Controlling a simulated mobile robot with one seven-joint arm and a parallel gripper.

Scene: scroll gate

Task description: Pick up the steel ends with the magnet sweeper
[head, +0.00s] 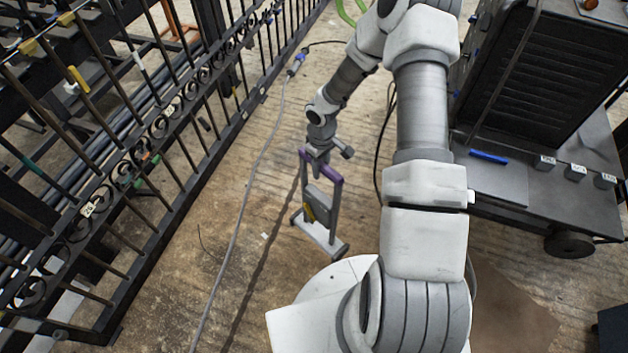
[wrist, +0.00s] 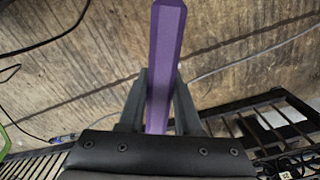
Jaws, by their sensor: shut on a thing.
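The magnet sweeper (head: 320,228) is a grey frame with a purple top handle, a grey plate and a flat bar at the bottom. It stands roughly upright; I cannot tell whether its bar touches the floor. My gripper (head: 319,156) is shut on the purple handle (wrist: 164,45), with one finger on each side in the wrist view. No steel ends can be made out for certain. A small pale bit (head: 265,236) and a thin dark curved strand (head: 207,243) lie on the floor left of the sweeper.
A black scroll gate (head: 172,150) runs along the left. A grey cable (head: 262,155) crosses the floor between gate and sweeper. A wheeled cart with a dark machine (head: 515,85) stands at the right. Bare floor lies around the sweeper's left side.

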